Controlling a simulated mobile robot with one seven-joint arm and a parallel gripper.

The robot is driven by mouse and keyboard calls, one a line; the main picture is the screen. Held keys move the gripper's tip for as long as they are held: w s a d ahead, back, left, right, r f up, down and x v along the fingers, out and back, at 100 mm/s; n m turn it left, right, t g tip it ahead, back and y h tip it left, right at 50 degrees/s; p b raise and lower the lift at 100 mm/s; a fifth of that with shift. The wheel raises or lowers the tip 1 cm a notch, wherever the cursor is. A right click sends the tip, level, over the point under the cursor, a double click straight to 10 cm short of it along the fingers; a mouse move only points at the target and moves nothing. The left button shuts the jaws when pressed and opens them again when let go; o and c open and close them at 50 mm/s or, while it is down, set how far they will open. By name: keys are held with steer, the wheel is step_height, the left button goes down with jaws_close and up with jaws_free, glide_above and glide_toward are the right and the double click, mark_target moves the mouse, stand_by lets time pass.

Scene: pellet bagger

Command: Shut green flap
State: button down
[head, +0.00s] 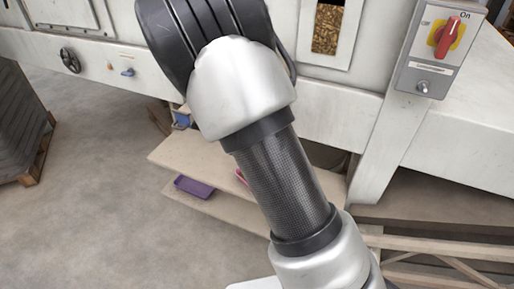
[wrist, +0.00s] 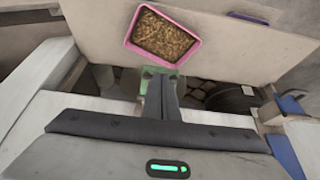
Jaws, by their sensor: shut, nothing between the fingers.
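In the wrist view, my gripper (wrist: 161,84) is shut and empty, its fingers reaching over the gap below the machine's outlet. A bit of green, which looks like the green flap (wrist: 143,88), shows right at the fingertips. The fingers hide most of it, so I cannot tell whether it is open or shut, or whether they touch it. Just beyond it a pink tray (wrist: 133,41) filled with brown pellets sits on a pale board. In the head view my arm hides the gripper and the flap.
A purple tray (head: 194,187) lies on the wooden boards (head: 172,155) under the white machine. A grey switch box (head: 413,78) with a red knob is at upper right. A black handwheel (head: 69,60) and a pallet stack (head: 20,130) are at left. The floor between is clear.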

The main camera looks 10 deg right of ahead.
step_height(320, 180, down, 6)
steer(key=b, duration=0.4)
steer(key=shift+f, duration=0.2)
steer(key=shift+r, duration=0.1)
stand_by(1.4)
